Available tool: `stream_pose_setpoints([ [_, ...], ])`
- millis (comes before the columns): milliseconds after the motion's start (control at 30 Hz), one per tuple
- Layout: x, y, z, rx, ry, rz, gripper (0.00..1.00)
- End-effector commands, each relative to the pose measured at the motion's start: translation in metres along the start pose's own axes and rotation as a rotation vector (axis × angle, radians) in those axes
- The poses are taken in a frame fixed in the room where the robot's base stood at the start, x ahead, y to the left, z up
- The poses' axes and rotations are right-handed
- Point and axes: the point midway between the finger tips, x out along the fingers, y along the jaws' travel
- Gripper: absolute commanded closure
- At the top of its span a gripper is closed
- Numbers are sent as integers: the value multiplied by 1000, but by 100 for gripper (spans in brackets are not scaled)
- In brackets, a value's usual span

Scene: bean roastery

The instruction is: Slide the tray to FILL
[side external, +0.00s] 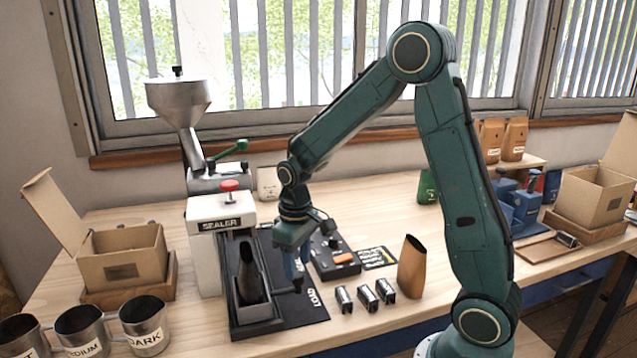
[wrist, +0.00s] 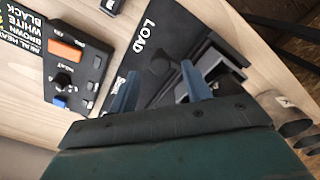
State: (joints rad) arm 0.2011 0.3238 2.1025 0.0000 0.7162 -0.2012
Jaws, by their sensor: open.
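The tray (side external: 258,326) is a dark, narrow holder at the front of the white sealer (side external: 205,255), beside the LOAD marking on a black mat (side external: 308,308). A dark pouch (side external: 250,275) stands upright in it. In the wrist view the tray (wrist: 208,58) lies at the right, partly hidden by a finger. My gripper (side external: 293,280) is open, pointing down just right of the tray. In the wrist view its blue fingers (wrist: 160,92) are apart, with a small black knob (wrist: 160,67) just beyond them. I cannot tell whether they touch it. No FILL marking is readable.
A control box (side external: 335,258) with an orange button stands right of the mat. Metal cups (side external: 145,325) and an open carton (side external: 125,255) are at left. A metal hopper (side external: 180,100) rises behind.

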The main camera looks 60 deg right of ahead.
Motion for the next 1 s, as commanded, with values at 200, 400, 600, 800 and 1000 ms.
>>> stream_pose_setpoints([
  [200, 21, 0, 0, 0, -1, 0, 52],
  [400, 26, 0, 0, 0, 0, 0, 52],
  [600, 26, 0, 0, 0, 1, 0, 52],
  [800, 26, 0, 0, 0, 1, 0, 87],
  [1000, 26, 0, 0, 0, 1, 0, 100],
])
